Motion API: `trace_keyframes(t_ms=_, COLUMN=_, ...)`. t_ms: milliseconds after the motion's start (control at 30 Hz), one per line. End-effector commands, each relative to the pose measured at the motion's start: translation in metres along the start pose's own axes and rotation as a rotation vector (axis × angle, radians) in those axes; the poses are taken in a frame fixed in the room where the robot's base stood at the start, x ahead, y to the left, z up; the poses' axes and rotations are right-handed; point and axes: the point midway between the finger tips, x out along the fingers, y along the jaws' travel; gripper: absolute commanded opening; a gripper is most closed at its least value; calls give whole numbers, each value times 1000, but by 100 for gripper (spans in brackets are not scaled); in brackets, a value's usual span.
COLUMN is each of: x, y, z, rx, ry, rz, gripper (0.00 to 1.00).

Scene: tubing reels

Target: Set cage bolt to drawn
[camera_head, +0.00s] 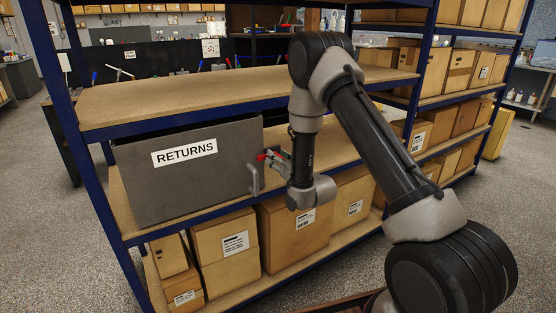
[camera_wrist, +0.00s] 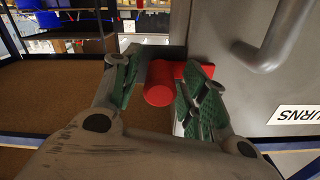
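A grey box door or cage front marked "RETURNS" (camera_head: 190,185) stands on the middle shelf; its grey face also fills the right of the wrist view (camera_wrist: 225,95). A red bolt knob (camera_wrist: 160,88) sticks out beside its edge in the wrist view. My gripper (camera_wrist: 165,75) has its green-padded fingers on either side of the knob. A narrow gap shows at the left finger; contact at the right finger is unclear. In the head view my gripper (camera_head: 272,158) is at the box's right edge, and the bolt is mostly hidden there.
A grey pull handle (camera_head: 254,180) is on the box front just below my gripper, and it shows in the wrist view (camera_wrist: 270,45). Blue-framed shelves (camera_head: 250,90) stand above and beside it. Cardboard cartons (camera_head: 225,240) fill the lower shelf. The shelf right of the box is bare near my gripper.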

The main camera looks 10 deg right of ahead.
Motion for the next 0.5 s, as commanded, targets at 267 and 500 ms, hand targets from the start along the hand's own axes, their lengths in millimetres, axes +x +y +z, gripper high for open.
trace_keyframes(t_ms=267, x=0, y=0, z=0, rx=0, ry=0, rz=0, gripper=0)
trace_keyframes(t_ms=500, x=0, y=21, z=-6, rx=0, ry=3, rz=5, gripper=0)
